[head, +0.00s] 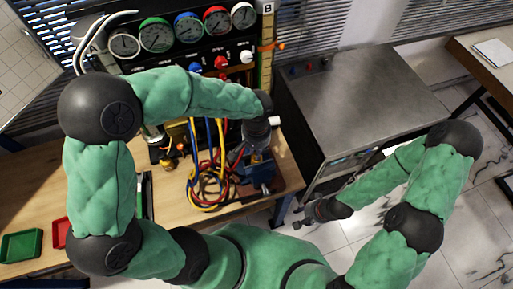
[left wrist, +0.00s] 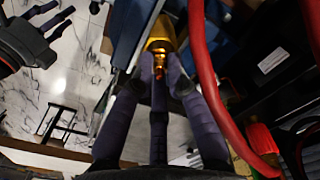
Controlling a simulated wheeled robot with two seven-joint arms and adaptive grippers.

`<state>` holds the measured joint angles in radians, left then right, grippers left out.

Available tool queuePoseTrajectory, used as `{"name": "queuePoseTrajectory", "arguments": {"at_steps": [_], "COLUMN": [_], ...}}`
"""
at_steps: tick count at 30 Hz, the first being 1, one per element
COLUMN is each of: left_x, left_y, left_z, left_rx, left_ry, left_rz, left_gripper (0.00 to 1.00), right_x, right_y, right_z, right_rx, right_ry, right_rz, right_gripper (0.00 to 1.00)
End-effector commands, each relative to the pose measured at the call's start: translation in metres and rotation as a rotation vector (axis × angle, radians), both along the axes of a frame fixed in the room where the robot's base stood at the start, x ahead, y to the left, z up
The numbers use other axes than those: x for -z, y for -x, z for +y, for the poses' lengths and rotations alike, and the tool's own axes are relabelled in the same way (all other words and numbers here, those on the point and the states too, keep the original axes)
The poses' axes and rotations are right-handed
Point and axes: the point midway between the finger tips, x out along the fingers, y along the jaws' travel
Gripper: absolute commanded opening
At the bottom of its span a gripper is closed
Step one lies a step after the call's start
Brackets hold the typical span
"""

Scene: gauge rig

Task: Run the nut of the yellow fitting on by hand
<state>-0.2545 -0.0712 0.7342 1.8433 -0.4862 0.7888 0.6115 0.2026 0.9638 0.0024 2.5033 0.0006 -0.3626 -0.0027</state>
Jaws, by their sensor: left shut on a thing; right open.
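In the left wrist view the yellow fitting (left wrist: 160,33) shows as a gold-coloured, stepped metal piece at top centre. My left gripper (left wrist: 160,70) has its fingertips on either side of the narrower lower end, which looks like the nut, and is shut on it. In the head view my left gripper (head: 258,147) is at the bench's right part, just above a blue block (head: 258,172). The fitting is mostly hidden there by the gripper. My right gripper (head: 308,213) is open and empty, off the bench's right edge, and also shows in the left wrist view (left wrist: 32,42).
Red, blue and yellow hoses (head: 192,178) hang and coil left of my left gripper; a red hose (left wrist: 207,80) passes close beside it. The gauge panel (head: 185,32) stands behind. Green (head: 20,245) and red trays lie at left. A steel cabinet (head: 350,95) stands at right.

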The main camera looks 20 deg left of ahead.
Motion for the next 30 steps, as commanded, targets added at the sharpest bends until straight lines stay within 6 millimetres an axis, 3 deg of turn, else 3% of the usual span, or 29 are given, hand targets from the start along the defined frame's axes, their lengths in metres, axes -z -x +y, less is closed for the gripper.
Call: {"name": "queuePoseTrajectory", "arguments": {"at_steps": [18, 30], "left_x": [-0.002, -0.001], "left_y": [0.0, -0.001], "left_z": [0.0, 0.0], "left_rx": [0.575, 0.827], "left_ry": [-0.001, 0.001], "left_rz": [0.0, -0.002], "left_gripper": [0.0, 0.0], "right_x": [-0.022, -0.033], "right_y": [0.0, 0.0], "right_z": [0.0, 0.0], "right_rx": [0.0, 0.0], "right_ry": [0.0, 0.0], "right_rz": [0.0, 0.0], "right_gripper": [0.4, 0.4]}}
